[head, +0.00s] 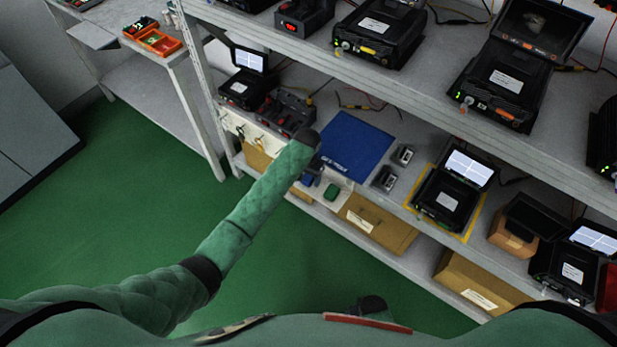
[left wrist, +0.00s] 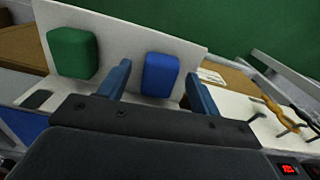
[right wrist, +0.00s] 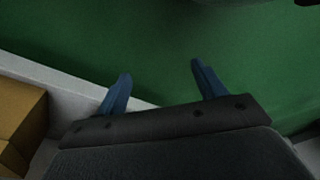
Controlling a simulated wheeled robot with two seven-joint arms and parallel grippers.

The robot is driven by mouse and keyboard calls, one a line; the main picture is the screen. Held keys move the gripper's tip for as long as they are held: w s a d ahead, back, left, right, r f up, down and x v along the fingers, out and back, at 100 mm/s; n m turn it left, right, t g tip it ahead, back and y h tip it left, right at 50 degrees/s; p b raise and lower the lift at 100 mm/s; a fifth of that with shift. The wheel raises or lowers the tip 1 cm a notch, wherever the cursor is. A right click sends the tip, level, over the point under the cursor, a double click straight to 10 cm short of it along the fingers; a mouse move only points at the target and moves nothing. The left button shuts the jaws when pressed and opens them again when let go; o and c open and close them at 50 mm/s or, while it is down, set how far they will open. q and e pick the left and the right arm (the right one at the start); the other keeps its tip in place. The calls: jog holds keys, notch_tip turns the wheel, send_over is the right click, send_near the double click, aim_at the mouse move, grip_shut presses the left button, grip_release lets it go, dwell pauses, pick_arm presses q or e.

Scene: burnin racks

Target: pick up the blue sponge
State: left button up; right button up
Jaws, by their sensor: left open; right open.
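The blue sponge (left wrist: 160,75) stands against a white board (left wrist: 120,28) in the left wrist view, seen between my open fingers. The green sponge (left wrist: 73,53) is on the same board to its left, outside the fingers. My left gripper (left wrist: 157,72) is open and empty, facing the blue sponge; I cannot tell whether it touches. In the head view my left arm reaches the shelf's front edge and mostly hides the blue sponge; the green sponge (head: 331,192) shows beside it. My right gripper (right wrist: 160,72) is open and empty, low over the green floor.
A blue mat (head: 350,146) lies on the shelf behind my left gripper, with small grey devices (head: 384,178) to its right. Hooks with tools (left wrist: 272,107) hang beside the sponges. The upper shelf (head: 420,90) overhangs. Cardboard boxes (head: 376,228) sit below. The floor (head: 130,210) is clear.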

aim_at(308, 177)
pick_arm(q)
jog(key=shift+c, duration=0.4)
jog(key=c, duration=1)
jog(key=shift+o, duration=0.2)
jog(key=shift+r, duration=0.2)
jog(key=shift+r+b, duration=0.3)
jog(key=shift+r, duration=0.1)
notch_tip(308, 177, up, 3)
jog(key=shift+d+b, duration=0.1)
jog(key=shift+b, duration=0.5)
jog(key=s+d+r+b, duration=0.2)
jog(key=s+d+r, duration=0.4)
jog(key=d, duration=0.3)
jog(key=shift+d+r+b, duration=0.35)
jog(key=shift+d+r, duration=0.05)
pick_arm(e)
jog(key=w+a+r, duration=0.1)
jog(key=r, duration=0.6)
jog(key=w+a+r, duration=0.1)
jog(key=w+r, duration=0.1)
jog(key=r, duration=0.6)
jog(key=shift+w+a+r, duration=0.15)
jog(key=shift+a+r, duration=0.1)
